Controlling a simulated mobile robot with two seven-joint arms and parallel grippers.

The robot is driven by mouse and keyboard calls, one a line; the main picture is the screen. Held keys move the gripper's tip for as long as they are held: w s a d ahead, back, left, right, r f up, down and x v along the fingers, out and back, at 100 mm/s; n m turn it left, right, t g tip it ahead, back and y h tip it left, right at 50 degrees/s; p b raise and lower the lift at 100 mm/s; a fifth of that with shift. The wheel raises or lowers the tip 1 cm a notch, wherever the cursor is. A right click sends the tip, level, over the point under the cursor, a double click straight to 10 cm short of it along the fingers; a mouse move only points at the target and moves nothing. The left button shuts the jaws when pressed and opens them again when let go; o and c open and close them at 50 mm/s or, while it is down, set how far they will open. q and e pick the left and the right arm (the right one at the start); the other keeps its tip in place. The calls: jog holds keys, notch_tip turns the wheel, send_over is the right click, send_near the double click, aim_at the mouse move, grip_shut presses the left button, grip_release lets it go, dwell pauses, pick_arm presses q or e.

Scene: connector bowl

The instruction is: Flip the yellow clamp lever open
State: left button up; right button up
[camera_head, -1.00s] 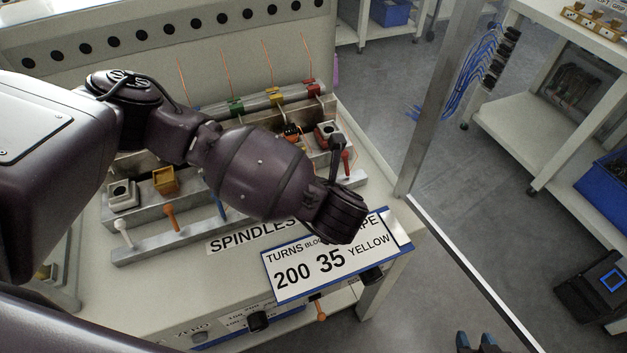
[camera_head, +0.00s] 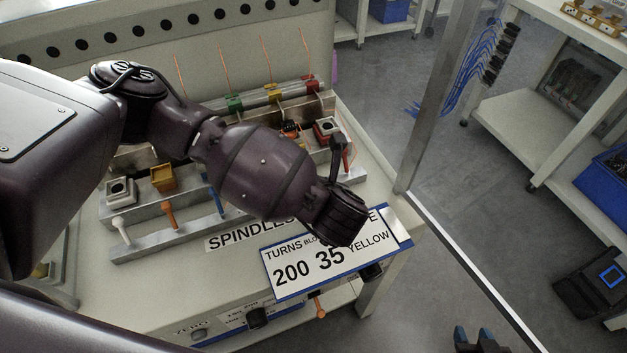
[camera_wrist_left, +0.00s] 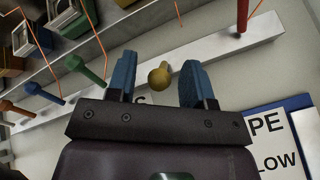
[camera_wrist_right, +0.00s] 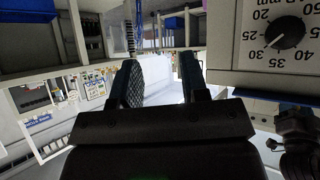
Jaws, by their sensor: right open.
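The yellow clamp lever (camera_wrist_left: 159,76) shows in the left wrist view as a round knob seen nearly end-on, in front of a metal bar. My left gripper (camera_wrist_left: 158,84) is open, with one blue finger on each side of the knob and visible gaps between. In the head view my left arm hides this lever and its gripper. Neighbouring levers in the left wrist view are green (camera_wrist_left: 82,68), blue (camera_wrist_left: 42,91) and red (camera_wrist_left: 242,14). My right gripper (camera_head: 475,338) is open and empty at the bottom right of the head view, away from the bench.
The metal lever bar (camera_head: 140,246) also carries white (camera_head: 121,229) and orange (camera_head: 170,215) levers. A sign (camera_head: 290,280) reading 200, 35, YELLOW stands at the bench front. Thin copper wires rise behind the levers. A metal post (camera_head: 430,100) stands right of the bench.

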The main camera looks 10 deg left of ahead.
pick_arm(q)
jog(key=shift+s+d+r, duration=0.15)
jog(key=shift+s+r, duration=0.1)
jog(key=shift+s, duration=0.05)
jog(key=p+v, duration=0.5)
jog(key=v, duration=0.5)
jog(key=shift+p, duration=0.3)
jog(key=shift+f, duration=0.15)
